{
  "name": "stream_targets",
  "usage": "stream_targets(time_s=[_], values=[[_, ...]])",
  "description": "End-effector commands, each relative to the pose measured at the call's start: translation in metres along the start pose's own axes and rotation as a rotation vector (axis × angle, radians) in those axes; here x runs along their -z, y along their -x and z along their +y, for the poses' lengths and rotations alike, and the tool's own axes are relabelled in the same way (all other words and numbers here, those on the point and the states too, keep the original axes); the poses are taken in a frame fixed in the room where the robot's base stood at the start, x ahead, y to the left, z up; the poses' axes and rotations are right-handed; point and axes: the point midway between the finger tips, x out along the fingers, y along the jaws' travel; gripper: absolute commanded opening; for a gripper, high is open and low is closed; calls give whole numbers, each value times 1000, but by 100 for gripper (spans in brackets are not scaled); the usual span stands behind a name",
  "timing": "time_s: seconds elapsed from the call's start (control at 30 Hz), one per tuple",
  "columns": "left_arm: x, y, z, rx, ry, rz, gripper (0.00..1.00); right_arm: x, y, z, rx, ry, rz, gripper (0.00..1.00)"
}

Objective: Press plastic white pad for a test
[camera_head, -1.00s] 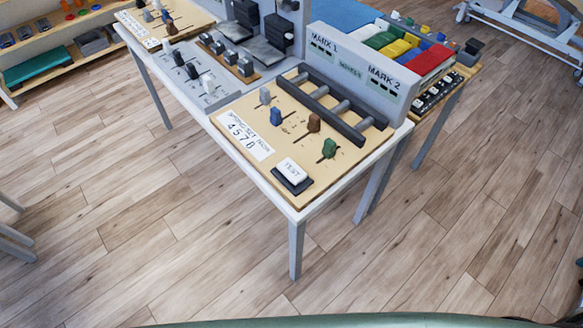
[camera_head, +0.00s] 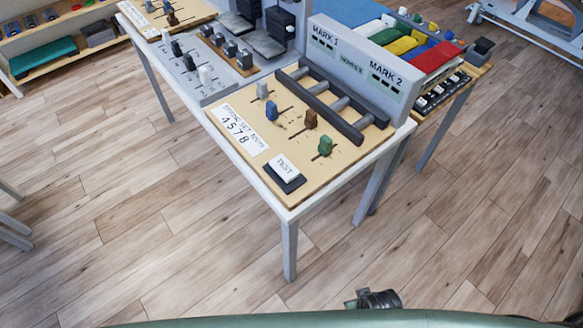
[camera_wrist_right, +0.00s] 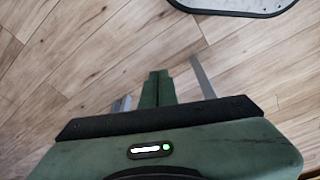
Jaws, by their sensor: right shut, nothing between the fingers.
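The white TEST pad (camera_head: 285,167) sits on a dark base at the front corner of a wooden board (camera_head: 236,172) on the table. Colored slider knobs and a paper label (camera_head: 239,130) with digits are on the same board. My right gripper (camera_wrist_right: 158,76) shows in the right wrist view, its green fingers shut together with nothing between them, above the wood floor. The pad is not in that view. A dark piece of my arm (camera_head: 375,299) shows at the bottom of the head view, well short of the table. My left gripper is not in view.
The grey-white table (camera_head: 270,195) carries a MARK 1 and MARK 2 panel (camera_head: 362,62) behind the board. A wooden shelf (camera_head: 60,53) stands at the far left. The wood floor in front is clear.

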Motion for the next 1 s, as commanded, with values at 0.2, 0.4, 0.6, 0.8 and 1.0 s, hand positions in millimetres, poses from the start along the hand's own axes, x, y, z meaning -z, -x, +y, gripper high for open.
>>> stream_targets(time_s=[0.2, 0.4, 0.6, 0.8, 1.0], values=[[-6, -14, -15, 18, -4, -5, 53, 50, 71, 4, -5, -5, 56, 0], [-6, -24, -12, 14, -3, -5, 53, 92, 143, 5, 1, 15, 160, 0], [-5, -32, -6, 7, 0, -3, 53, 180, 229, -19, 77, 143, 506, 0], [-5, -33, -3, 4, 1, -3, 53, 250, 289, -57, 205, 262, 850, 0], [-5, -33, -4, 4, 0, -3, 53, 280, 326, -77, 301, 313, 1052, 0]])
